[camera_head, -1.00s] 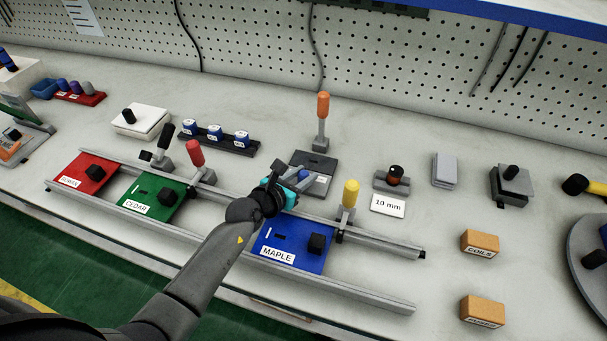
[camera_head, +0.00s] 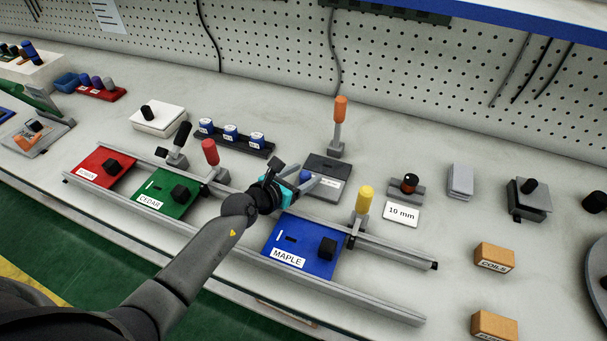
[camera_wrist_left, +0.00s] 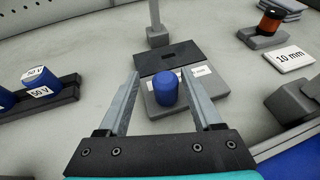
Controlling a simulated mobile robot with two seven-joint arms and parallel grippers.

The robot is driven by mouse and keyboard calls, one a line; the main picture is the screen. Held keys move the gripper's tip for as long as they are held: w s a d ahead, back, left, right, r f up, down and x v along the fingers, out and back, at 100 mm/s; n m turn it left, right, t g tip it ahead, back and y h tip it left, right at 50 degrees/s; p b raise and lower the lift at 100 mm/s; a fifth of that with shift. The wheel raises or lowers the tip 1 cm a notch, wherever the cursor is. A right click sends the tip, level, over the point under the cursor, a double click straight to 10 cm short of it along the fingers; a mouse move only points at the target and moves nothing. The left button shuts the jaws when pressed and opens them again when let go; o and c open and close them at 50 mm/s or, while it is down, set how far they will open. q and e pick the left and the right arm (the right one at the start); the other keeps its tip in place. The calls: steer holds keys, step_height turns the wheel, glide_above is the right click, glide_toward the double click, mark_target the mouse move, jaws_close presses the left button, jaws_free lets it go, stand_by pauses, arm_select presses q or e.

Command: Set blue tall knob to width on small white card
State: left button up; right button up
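A tall blue round knob (camera_wrist_left: 166,88) stands upright on a grey block with white label strips (camera_wrist_left: 152,110). The small white card (camera_head: 401,213) reads "10 mm" and lies right of the block, also at the right of the wrist view (camera_wrist_left: 291,58). My right gripper is not in view.
An orange-handled clamp (camera_head: 340,115) stands behind the block. A yellow-handled clamp (camera_head: 363,205) is to its right. A rack of blue capacitors (camera_head: 230,137) is left. Blue MAPLE (camera_head: 305,245) and green CEDAR (camera_head: 165,195) plates lie on rails in front.

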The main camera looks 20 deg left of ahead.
arm_select(q)
steer(key=shift+s+a+r+p, duration=0.1)
steer(key=shift+s+r+p, duration=0.2)
steer(key=shift+s, duration=0.2)
steer(key=p+v, duration=0.3)
steer(key=v, duration=1.1)
steer(key=shift+s+f, duration=0.15)
